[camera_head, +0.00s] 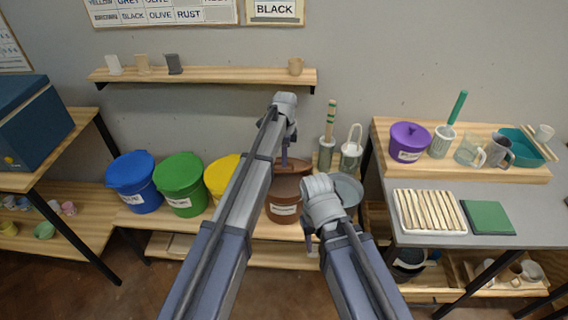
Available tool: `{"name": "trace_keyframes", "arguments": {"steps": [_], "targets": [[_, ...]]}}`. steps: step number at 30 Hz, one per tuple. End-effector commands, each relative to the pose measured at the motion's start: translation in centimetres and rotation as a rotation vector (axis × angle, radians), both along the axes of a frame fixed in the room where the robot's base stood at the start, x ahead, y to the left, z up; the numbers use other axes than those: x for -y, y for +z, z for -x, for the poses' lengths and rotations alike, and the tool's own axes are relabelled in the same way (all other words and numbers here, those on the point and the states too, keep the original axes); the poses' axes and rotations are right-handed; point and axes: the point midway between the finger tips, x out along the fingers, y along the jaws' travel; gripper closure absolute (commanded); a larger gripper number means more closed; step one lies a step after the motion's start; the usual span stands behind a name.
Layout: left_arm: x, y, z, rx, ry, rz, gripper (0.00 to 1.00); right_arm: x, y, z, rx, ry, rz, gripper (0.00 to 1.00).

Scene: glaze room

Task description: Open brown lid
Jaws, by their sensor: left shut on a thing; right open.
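The brown bucket (283,208) stands on the low wooden bench, partly hidden behind my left arm. It has a pale label on its front. The brown lid (294,165) shows at the bucket's top, and I cannot tell whether it is seated or raised. My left gripper (284,158) points down at the lid and is shut on it; the arm hides part of the grip. My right gripper (311,250) is open and empty, in front of and below the brown bucket, to its right.
Blue (135,182), green (180,184) and yellow (219,177) buckets stand to the left. A grey bucket (349,188) is partly hidden behind my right arm. Brush holders (350,157) stand behind. A table at the right holds a purple pot (409,141) and a slatted rack (430,211).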

Motion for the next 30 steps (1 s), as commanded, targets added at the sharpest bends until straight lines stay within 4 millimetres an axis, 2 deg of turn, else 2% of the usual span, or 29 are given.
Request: {"name": "trace_keyframes", "arguments": {"steps": [1, 6, 22, 23, 30], "targets": [[0.0, 0.7, -1.3, 0.015, 0.001, 0.0, 1.0, 0.0, 0.7, 0.0, 0.0, 0.0, 0.0, 0.5], [0.0, 1.4, -2.2, 0.015, 0.001, 0.0, 1.0, 0.0, 1.4, 0.0, 0.0, 0.0, 0.0, 0.5], [-0.1, 1.5, -2.6, 0.015, 0.002, -0.001, 1.0, 0.0, 1.5, 0.0, 0.0, 0.0, 0.0, 0.5], [-0.1, 1.5, -2.6, 0.016, 0.002, -0.001, 0.83, 0.0, 1.5, 0.0, 0.0, 0.0, 0.0, 0.5], [-0.1, 1.5, -2.4, 0.014, 0.002, -0.001, 0.56, 0.0, 1.5, 0.0, 0.0, 0.0, 0.0, 0.5]]}}
